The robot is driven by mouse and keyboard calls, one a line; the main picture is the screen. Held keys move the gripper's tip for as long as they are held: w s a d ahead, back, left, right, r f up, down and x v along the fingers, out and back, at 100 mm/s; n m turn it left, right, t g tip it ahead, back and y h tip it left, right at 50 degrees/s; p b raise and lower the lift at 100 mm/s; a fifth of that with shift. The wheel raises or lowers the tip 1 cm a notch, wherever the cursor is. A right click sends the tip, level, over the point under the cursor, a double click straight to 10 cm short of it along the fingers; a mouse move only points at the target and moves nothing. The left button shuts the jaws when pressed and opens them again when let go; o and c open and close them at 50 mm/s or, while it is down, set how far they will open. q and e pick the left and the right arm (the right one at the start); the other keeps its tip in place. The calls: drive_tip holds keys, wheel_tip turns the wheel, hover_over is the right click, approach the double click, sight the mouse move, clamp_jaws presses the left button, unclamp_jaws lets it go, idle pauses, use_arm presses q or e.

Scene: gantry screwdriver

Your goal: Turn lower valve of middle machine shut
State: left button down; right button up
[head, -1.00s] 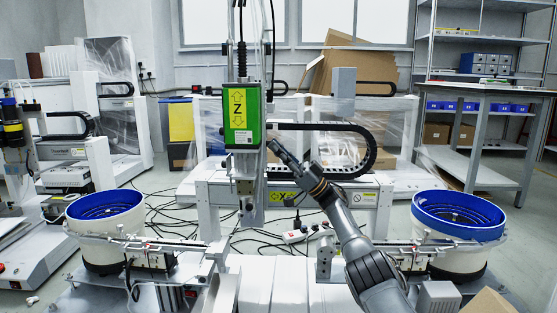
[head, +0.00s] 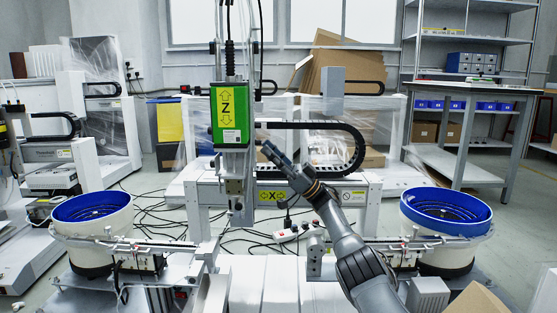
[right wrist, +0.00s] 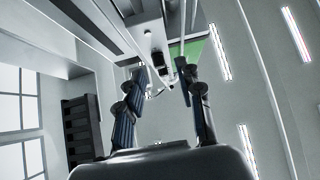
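The middle machine is a gantry screwdriver with a green Z-axis unit (head: 229,114) carrying a yellow Z label. Its lower valve is too small to make out; small fittings show beside the green unit in the right wrist view. My right gripper (head: 264,150) reaches up from the lower right and sits just right of the green unit's lower end, apparently apart from it. In the right wrist view the two fingers of the right gripper (right wrist: 163,72) are spread with a gap between them, pointing at the unit's underside (right wrist: 193,48). My left gripper is not in view.
Blue-rimmed bowl feeders stand at left (head: 92,215) and right (head: 446,220). A black cable chain (head: 325,128) and the gantry's crossbeam (head: 330,190) lie behind my right arm. A metal table (head: 470,155) stands at the back right. Cables and a power strip (head: 290,233) lie on the floor.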

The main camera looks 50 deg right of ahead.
drive_tip(key=shift+v, duration=3)
